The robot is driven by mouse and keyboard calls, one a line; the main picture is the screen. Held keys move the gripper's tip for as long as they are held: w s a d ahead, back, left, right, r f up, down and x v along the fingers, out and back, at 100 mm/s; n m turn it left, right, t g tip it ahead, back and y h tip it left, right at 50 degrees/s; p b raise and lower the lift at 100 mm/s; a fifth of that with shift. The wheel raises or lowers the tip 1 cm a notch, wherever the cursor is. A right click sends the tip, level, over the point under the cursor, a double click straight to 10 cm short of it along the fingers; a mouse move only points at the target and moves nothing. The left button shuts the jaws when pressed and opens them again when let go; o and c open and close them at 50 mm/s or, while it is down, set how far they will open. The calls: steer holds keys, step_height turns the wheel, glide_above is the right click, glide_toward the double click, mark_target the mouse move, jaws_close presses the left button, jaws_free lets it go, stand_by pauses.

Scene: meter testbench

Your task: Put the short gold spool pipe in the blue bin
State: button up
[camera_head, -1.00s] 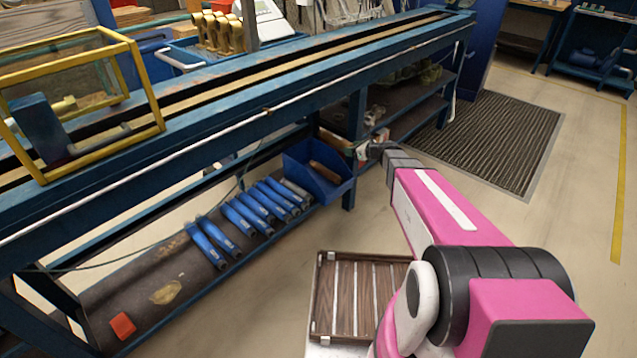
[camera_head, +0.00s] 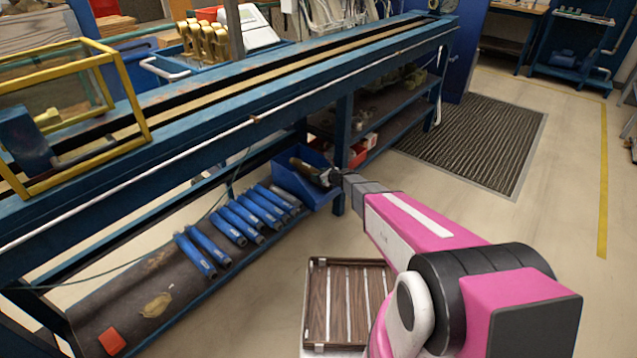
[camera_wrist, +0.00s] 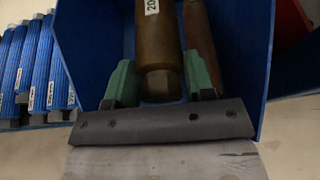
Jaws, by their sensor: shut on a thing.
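The gold spool pipe (camera_wrist: 159,45), brownish gold with a white label, is between the green fingers of my gripper (camera_wrist: 163,88) in the wrist view. My gripper is shut on its near end. The pipe lies over or inside the blue bin (camera_wrist: 85,40); I cannot tell if it touches the bin's floor. In the head view the pipe (camera_head: 308,170) shows at the mouth of the blue bin (camera_head: 318,198), with my gripper (camera_head: 328,177) at the bin's right side. A second brown, long object (camera_wrist: 200,45) lies in the bin beside the pipe.
Several blue cylinders (camera_head: 240,215) lie in a row on the lower shelf left of the bin. A red and white box (camera_head: 358,155) is right of the bin. The bench top (camera_head: 250,130) overhangs the shelf. A wooden slatted crate (camera_head: 343,303) stands on the floor.

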steer(key=shift+f, duration=1.75)
steer(key=shift+f, duration=0.5)
steer(key=shift+f, duration=0.2)
steer(key=o, duration=1.3)
